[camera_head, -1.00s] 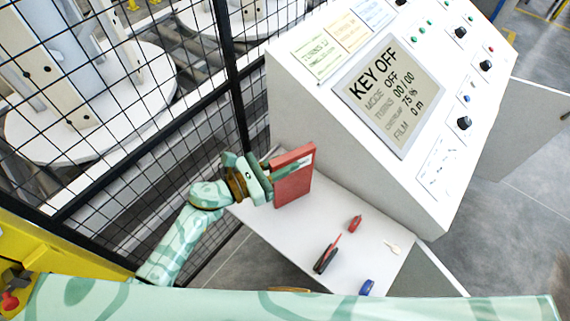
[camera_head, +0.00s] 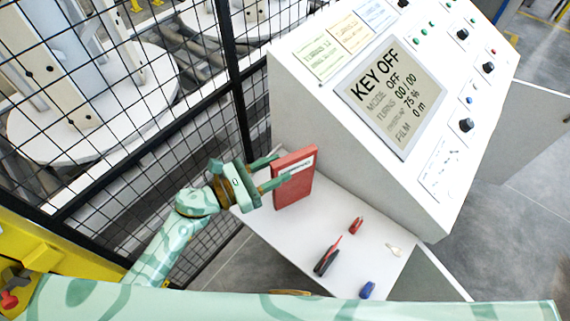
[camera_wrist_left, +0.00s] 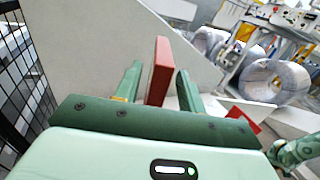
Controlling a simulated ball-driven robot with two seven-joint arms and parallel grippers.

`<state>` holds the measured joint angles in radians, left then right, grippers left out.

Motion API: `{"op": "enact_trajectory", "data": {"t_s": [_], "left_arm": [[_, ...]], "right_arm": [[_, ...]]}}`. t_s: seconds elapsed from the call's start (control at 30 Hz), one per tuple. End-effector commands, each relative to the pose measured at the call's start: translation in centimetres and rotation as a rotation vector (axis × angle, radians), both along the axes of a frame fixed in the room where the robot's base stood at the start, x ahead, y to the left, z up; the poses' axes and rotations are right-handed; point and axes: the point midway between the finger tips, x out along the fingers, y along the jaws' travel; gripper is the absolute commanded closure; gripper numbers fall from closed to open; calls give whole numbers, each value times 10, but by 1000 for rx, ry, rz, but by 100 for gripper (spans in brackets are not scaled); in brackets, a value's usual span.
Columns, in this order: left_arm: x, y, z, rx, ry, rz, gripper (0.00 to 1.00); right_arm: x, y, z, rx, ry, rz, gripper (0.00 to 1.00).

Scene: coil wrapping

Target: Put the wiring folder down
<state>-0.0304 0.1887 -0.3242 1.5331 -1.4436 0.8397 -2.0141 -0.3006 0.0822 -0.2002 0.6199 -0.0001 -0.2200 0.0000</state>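The red wiring folder (camera_head: 294,180) stands upright on the white shelf (camera_head: 290,237), close to the console's side. A pale label strip runs near its top. My left gripper (camera_head: 270,174) is open at the folder's left edge. In the left wrist view the folder (camera_wrist_left: 160,68) shows edge-on between the two spread fingers of the gripper (camera_wrist_left: 160,86), with a visible gap on each side. The folder's lower end is hidden there behind the gripper body. My right gripper is not in view.
The white control console (camera_head: 300,110) rises behind the shelf, its screen (camera_head: 390,95) reading KEY OFF. A red-and-black screwdriver (camera_head: 326,257), a small red tool (camera_head: 356,225) and a blue item (camera_head: 367,289) lie on the shelf. Black mesh fencing (camera_head: 215,110) stands at left.

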Motion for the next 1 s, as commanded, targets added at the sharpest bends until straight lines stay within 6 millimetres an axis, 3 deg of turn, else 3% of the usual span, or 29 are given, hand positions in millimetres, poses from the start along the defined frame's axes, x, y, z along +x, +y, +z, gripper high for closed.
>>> {"op": "enact_trajectory", "data": {"t_s": [0.2,0.4,1.0], "left_arm": [[-28,46,-5,3,2,0,60],[-43,70,-4,0,1,0,60],[-46,76,-2,-1,1,0,60]], "right_arm": [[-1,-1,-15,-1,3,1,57],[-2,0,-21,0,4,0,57],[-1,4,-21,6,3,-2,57]]}}
